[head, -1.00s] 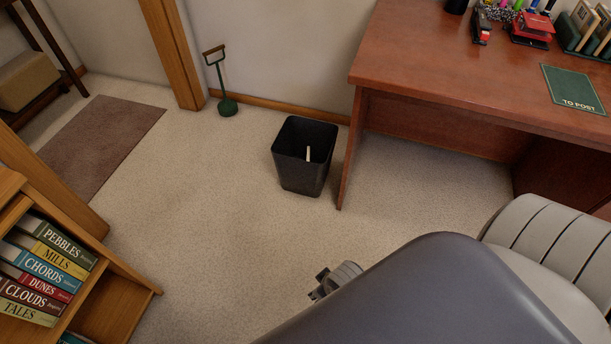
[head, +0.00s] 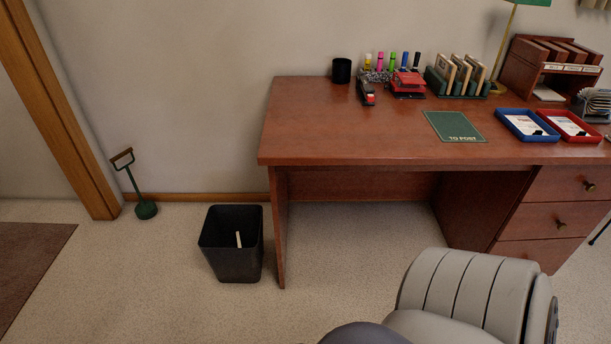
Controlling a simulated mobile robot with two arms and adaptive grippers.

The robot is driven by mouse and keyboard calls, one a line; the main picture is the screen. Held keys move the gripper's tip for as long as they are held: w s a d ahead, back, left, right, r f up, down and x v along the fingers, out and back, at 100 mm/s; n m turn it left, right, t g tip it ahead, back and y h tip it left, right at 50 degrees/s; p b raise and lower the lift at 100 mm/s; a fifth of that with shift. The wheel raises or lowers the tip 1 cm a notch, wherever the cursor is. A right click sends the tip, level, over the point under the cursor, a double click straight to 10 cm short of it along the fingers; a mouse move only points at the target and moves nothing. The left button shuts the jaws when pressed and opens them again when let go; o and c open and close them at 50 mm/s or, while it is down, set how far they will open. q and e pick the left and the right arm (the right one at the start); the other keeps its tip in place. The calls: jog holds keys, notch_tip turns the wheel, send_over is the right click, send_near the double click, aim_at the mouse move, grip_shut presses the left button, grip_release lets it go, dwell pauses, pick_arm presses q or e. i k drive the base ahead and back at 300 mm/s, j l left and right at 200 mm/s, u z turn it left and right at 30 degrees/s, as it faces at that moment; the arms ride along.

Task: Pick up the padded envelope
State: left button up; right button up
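No padded envelope can be made out in the head view. A wooden desk (head: 340,150) stands against the wall, with a green "TO POST" mat (head: 455,126) lying flat on its top. The mat looks bare. Neither of my grippers shows in this view, so their state is hidden.
A black waste bin (head: 231,262) with a pale item inside stands left of the desk. Blue (head: 527,126) and red (head: 571,127) trays lie on the desk. Carpet at left is open.

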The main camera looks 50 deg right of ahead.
aim_at(479, 74)
jog(key=z, duration=2.55)
jog(key=i+j, duration=0.1)
jog(key=i, duration=0.35)
jog(key=i+j, duration=0.1)
jog(key=i, duration=0.35)
jog(key=i+j+z, duration=0.1)
jog(key=i, duration=0.35)
